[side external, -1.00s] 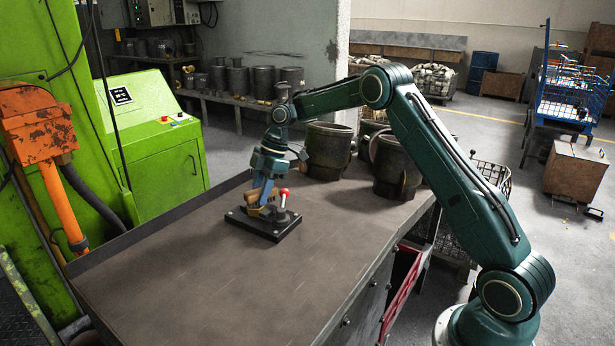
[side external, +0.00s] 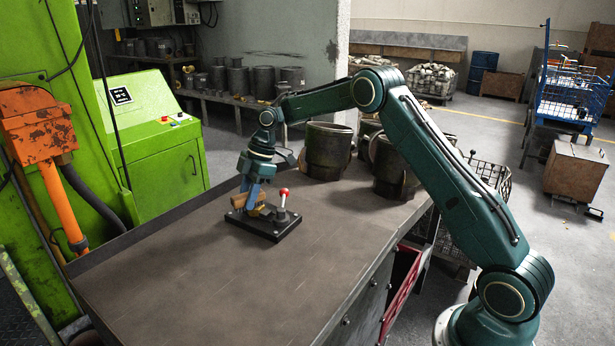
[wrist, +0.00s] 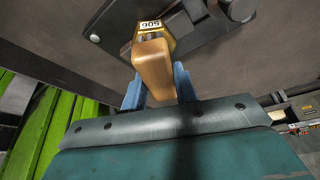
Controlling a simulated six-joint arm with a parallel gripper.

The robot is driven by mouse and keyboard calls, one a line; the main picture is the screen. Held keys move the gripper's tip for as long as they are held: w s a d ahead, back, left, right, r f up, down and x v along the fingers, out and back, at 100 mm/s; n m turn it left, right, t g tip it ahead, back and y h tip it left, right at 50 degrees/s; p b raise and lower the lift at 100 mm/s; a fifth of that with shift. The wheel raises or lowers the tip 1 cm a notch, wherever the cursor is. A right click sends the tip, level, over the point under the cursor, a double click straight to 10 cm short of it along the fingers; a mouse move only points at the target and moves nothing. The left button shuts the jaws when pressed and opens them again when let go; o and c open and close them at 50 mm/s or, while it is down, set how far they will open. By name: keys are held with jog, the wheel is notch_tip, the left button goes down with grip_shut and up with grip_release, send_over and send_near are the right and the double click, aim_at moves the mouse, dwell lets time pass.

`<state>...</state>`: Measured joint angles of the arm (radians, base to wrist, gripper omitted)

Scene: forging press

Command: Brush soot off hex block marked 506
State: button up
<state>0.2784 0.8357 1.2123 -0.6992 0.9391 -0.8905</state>
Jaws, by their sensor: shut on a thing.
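My gripper (side external: 251,196), with blue fingers, is low over the black fixture plate (side external: 270,234) on the bench. In the wrist view my gripper (wrist: 160,88) is shut on a wooden-handled brush (wrist: 152,68), one finger on each side. The brass-coloured hex block (wrist: 168,36) is just beyond the wood, on the fixture, with a white label reading 506 upside down.
A toggle clamp with a red knob (side external: 283,191) stands on the plate just right of my gripper. Dark cylindrical containers (side external: 326,152) stand at the bench's back right. A green machine (side external: 155,135) is beyond the left edge. The bench's front (side external: 210,290) is clear.

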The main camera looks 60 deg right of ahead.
aim_at(262, 190)
jog(key=shift+f, duration=0.1)
jog(key=shift+s+d, duration=0.35)
jog(key=shift+d, duration=0.5)
jog(key=shift+s+d, duration=0.35)
jog(key=shift+d, duration=0.5)
jog(key=shift+a, duration=0.1)
jog(key=shift+w+a, duration=0.35)
jog(key=shift+a, duration=0.5)
jog(key=shift+w+a, duration=0.35)
jog(key=shift+a, duration=0.45)
jog(key=shift+d, duration=0.1)
jog(key=shift+s+d, duration=0.35)
jog(key=shift+d, duration=0.5)
jog(key=shift+s+d, duration=0.35)
jog(key=shift+d, duration=0.45)
jog(key=shift+f, duration=0.1)
jog(key=shift+a, duration=0.1)
jog(key=shift+w+a, duration=0.3)
jog(key=shift+a, duration=0.55)
jog(key=shift+w+a, duration=0.3)
jog(key=shift+a, duration=0.55)
